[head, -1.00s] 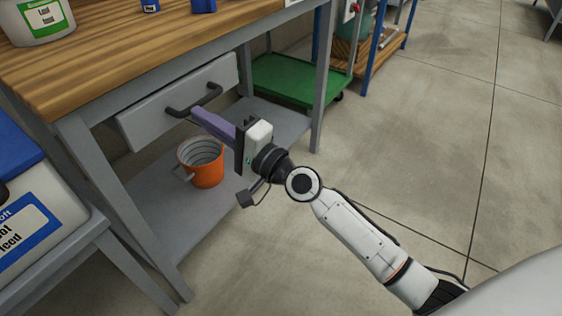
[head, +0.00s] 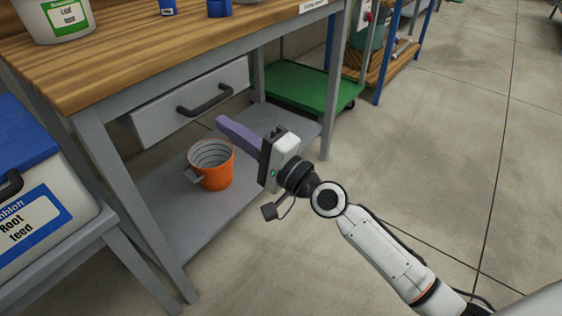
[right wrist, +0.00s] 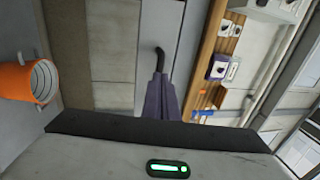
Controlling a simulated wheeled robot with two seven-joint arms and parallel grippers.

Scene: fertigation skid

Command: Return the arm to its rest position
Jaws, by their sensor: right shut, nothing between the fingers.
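My right gripper (head: 220,122) has purple fingers that are shut with nothing between them. It is in front of the grey drawer (head: 160,120) under the wooden bench, below and to the right of the drawer's dark handle (head: 205,98), and looks apart from it. In the right wrist view the shut purple fingers (right wrist: 161,100) point toward the drawer handle (right wrist: 159,55). The drawer looks shut or nearly so; I cannot tell exactly. My left gripper is in neither view.
An orange bucket (head: 217,172) stands on the bench's lower shelf (head: 185,225). A white Root feed container with a blue lid (head: 25,140) is at the left. A green cart (head: 310,88) stands behind the bench. The floor (head: 440,150) at the right is open.

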